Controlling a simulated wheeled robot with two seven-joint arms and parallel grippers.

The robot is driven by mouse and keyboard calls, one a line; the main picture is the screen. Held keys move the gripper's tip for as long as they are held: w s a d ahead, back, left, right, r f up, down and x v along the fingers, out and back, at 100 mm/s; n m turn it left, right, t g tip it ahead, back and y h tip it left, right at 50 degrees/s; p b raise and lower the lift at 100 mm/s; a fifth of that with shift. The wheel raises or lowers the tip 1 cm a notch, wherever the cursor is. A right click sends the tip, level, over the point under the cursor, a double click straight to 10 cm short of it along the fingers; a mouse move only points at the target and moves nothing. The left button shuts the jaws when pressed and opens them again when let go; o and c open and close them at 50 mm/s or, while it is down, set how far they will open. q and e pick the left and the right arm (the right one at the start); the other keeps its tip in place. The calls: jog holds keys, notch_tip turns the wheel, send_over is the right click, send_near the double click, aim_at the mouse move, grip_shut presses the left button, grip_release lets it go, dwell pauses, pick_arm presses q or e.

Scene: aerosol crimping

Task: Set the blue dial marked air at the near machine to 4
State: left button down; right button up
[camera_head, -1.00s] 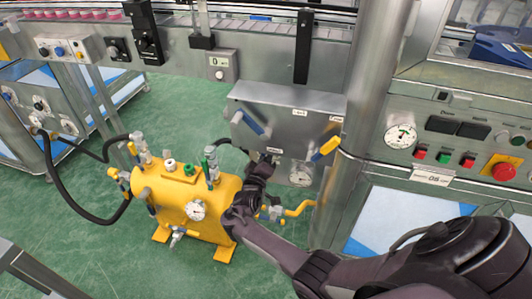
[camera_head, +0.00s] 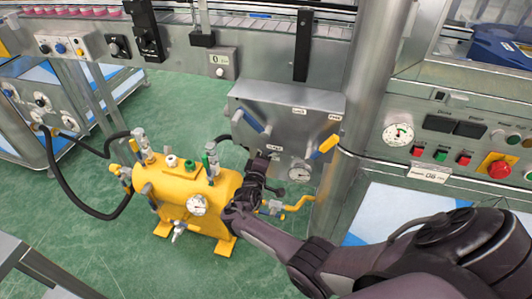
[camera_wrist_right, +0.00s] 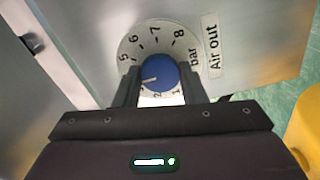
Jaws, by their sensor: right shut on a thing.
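The blue dial (camera_wrist_right: 158,74) sits on a round white scale (camera_wrist_right: 130,48) beside the label "Air out" (camera_wrist_right: 213,47) in the right wrist view. My right gripper (camera_wrist_right: 160,92) is shut on the dial, with one finger on each side. The dial's white mark points left and slightly down, below the 5, towards the part of the scale that the left finger hides. In the head view my right gripper (camera_head: 266,160) is at the lower edge of the grey panel (camera_head: 290,122). My left gripper is not in view.
Next to my right gripper are a small gauge (camera_head: 299,174), a blue lever (camera_head: 248,121) and a yellow lever (camera_head: 325,146). A yellow tank (camera_head: 180,184) with valves and hoses stands at the left. A control panel with a red button (camera_head: 498,168) is at the right.

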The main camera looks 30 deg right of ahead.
jog(key=o, duration=1)
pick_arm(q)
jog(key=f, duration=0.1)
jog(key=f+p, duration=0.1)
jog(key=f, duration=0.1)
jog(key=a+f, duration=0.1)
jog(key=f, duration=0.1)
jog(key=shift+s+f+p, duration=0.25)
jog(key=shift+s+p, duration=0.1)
pick_arm(e)
jog(key=v, duration=0.8)
jog(key=shift+w, duration=0.1)
